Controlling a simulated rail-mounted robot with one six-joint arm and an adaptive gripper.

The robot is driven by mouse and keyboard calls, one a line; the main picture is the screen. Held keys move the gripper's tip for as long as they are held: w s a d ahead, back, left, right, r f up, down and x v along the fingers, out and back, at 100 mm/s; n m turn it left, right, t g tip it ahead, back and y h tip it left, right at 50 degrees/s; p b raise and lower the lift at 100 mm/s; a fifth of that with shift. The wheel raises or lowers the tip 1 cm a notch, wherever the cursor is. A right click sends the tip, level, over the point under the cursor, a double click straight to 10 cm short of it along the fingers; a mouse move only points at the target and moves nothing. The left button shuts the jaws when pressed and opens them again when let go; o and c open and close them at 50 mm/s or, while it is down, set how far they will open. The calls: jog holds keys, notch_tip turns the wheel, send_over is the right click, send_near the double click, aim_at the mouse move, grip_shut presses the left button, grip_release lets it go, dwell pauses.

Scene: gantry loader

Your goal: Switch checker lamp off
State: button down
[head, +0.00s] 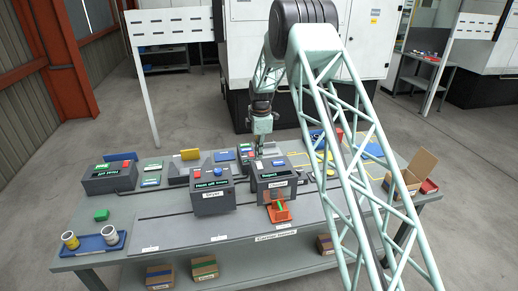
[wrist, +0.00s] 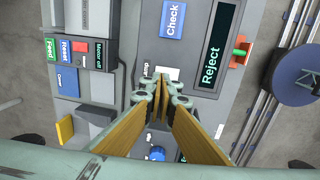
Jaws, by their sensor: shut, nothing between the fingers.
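The checker (head: 275,190) is a dark box on the bench with an orange tray in front. In the wrist view its grey top (wrist: 192,92) carries a blue "Check" plate (wrist: 172,18) and a display (wrist: 215,57) reading "Reject". My gripper (wrist: 176,90) is shut and empty over this top. Its tips are close to a small white part (wrist: 167,73) with a small label beside it. I cannot tell whether this is the lamp switch, or whether the tips touch it. In the head view my gripper (head: 259,150) is at the checker's rear.
The dryer (head: 212,194) stands left of the checker. The wrist view shows a panel with "Feed" (wrist: 51,49), "Reset" (wrist: 66,52) and a "Motor off" display (wrist: 101,53). An open cardboard box (head: 410,172) stands at the right. The bench front (head: 190,232) is mostly clear.

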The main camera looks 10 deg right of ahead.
aim_at(259, 165)
jog(key=shift+w+f+p, duration=0.15)
jog(key=shift+f, duration=0.75)
jog(key=shift+w+f+p, duration=0.1)
jog(key=shift+f+p, duration=0.05)
jog(key=shift+f, duration=0.7)
jog(key=shift+f, duration=0.15)
jog(key=shift+w+f+b, duration=0.1)
jog(key=shift+f+b, duration=0.2)
jog(key=shift+b, duration=0.35)
jog(key=shift+r, duration=0.1)
jog(key=shift+s+r, duration=0.1)
jog(key=shift+s, duration=0.3)
jog(key=shift+s, duration=0.3)
jog(key=shift+r, duration=0.25)
